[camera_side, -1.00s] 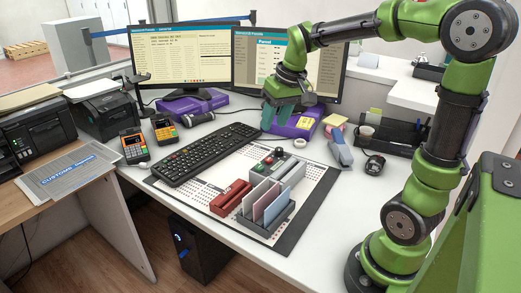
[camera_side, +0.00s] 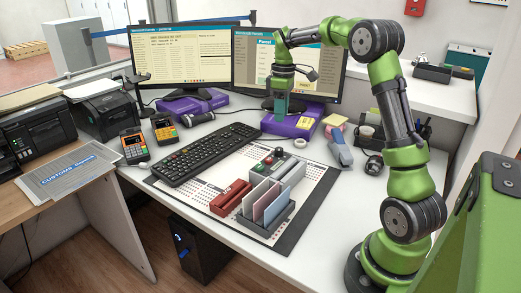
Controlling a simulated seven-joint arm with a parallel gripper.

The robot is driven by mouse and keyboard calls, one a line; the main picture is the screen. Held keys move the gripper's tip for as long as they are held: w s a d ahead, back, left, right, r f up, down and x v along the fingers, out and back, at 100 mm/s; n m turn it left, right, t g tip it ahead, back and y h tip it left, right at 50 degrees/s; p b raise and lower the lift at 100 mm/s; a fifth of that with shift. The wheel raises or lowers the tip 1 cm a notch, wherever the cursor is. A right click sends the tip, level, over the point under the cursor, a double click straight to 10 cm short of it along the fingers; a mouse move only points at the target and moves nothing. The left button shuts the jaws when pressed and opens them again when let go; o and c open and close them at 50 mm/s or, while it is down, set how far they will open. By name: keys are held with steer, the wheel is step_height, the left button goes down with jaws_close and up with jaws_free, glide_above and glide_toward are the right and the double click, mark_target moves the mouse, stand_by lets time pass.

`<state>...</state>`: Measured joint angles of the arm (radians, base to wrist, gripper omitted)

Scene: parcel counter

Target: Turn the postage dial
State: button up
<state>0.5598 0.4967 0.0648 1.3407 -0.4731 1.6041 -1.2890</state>
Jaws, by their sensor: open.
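A small grey box (camera_side: 268,164) with red, green and dark round controls on top stands on the mat, behind the card rack. A dark round control (camera_side: 269,161) on it may be the postage dial; it is too small to be sure. My gripper (camera_side: 281,110) points down in front of the right monitor, above the left part of the purple block under that monitor. It is open, its fingers seen nearly edge-on and nothing visible between them. It is behind the grey box in the picture and well apart from it.
A black keyboard (camera_side: 205,153) lies to the left. A stapler-like blue-grey tool (camera_side: 340,148) and a white roll (camera_side: 300,143) lie right of the box.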

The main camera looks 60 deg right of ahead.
mark_target(279, 148)
steer(key=f, duration=1.2)
steer(key=shift+s+a+f, duration=0.1)
steer(key=shift+a+f, duration=0.05)
steer(key=shift+a, duration=0.15)
jaws_close()
